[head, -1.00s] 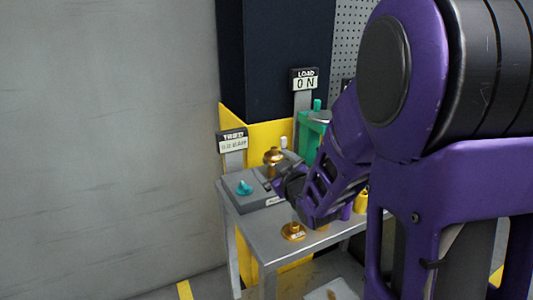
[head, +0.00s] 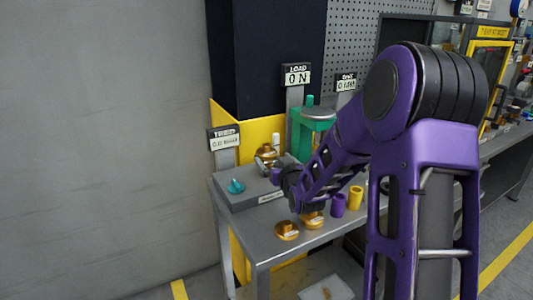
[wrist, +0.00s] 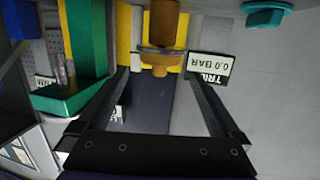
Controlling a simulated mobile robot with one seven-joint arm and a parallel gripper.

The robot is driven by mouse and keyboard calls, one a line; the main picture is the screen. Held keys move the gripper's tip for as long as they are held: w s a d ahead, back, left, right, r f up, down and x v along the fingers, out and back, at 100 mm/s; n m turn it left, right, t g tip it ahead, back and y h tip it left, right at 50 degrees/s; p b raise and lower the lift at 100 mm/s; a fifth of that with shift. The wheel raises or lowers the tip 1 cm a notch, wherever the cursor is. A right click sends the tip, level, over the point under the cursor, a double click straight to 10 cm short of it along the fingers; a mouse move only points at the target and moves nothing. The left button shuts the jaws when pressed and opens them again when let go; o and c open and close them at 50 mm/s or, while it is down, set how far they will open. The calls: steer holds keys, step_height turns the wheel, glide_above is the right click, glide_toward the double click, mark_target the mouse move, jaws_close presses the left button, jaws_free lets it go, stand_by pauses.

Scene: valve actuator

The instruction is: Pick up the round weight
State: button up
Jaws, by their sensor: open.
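Two round brass pieces with raised tops sit on the grey metal table, the nearer brass piece (head: 287,231) left of the farther brass piece (head: 313,220). I cannot tell which is the round weight. A brass round-topped part (head: 266,153) stands at the grey box on the table; a brass part (wrist: 160,45) also shows at the top of the wrist view, beyond my fingers. My gripper (head: 274,172) is open, over the grey box near that part, up and left of the two table pieces.
A teal knob (head: 236,187) sits on the grey box (head: 260,197). A green press (head: 316,118) stands behind. A purple cup (head: 338,205) and yellow cup (head: 355,197) are right of the brass pieces.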

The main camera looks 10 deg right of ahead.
mark_target(268, 152)
steer(key=x, duration=0.8)
steer(key=shift+r, duration=0.1)
steer(key=c, duration=1.4)
